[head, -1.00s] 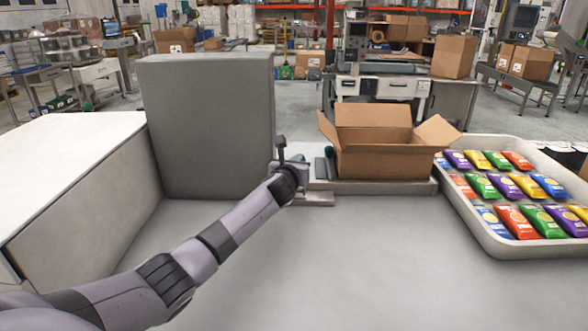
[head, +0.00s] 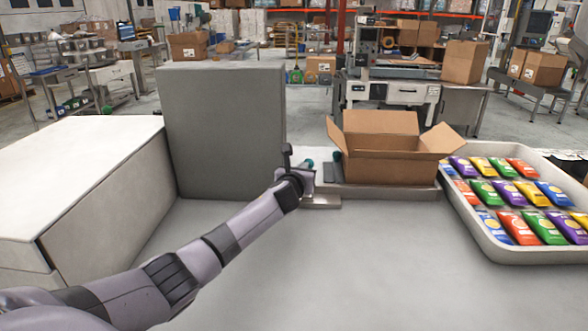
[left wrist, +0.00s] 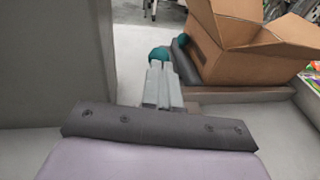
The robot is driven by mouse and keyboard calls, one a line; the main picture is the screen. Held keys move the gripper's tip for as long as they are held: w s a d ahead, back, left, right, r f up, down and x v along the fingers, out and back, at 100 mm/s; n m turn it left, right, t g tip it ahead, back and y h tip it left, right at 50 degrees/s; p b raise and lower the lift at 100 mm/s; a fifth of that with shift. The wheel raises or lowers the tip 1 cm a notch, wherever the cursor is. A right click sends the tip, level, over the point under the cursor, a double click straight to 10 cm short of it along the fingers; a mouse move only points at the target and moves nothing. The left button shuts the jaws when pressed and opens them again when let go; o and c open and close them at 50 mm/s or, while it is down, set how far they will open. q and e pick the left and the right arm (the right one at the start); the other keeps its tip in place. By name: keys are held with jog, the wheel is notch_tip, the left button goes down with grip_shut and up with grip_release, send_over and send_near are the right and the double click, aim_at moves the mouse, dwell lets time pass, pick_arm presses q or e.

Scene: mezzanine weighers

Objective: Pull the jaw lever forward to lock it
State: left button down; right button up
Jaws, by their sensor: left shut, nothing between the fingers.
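A teal knob (head: 309,163), which looks like the end of the jaw lever, shows just beyond my left gripper (head: 308,180) in the head view. In the left wrist view the teal knob (left wrist: 159,54) sits at the far end of my shut fingers (left wrist: 162,80). Whether the fingers touch it, I cannot tell. The lever's shaft is hidden behind the fingers. The gripper holds nothing. It is by the left end of a low grey metal base (head: 385,191). A dark padded jaw (left wrist: 186,62) stands against the carton. My right gripper is not in view.
An open cardboard carton (head: 385,165) stands on the base. A tall grey block (head: 222,130) rises left of my gripper, with a white box (head: 70,185) further left. A tray (head: 480,235) of colourful packets is at right. The front worktop (head: 350,270) is clear.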

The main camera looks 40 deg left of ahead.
pick_arm(q)
jog(key=s+d+r+p, duration=0.1)
jog(key=s+d+r, duration=0.2)
jog(key=s, duration=0.6)
jog(key=shift+r, duration=1)
jog(key=shift+w+f, duration=0.1)
jog(key=shift+w, duration=0.05)
jog(key=w+a+f+b, duration=0.2)
jog(key=w+f, duration=0.3)
jog(key=w, duration=0.4)
jog(key=shift+w+a, duration=0.3)
jog(key=shift+a, duration=0.35)
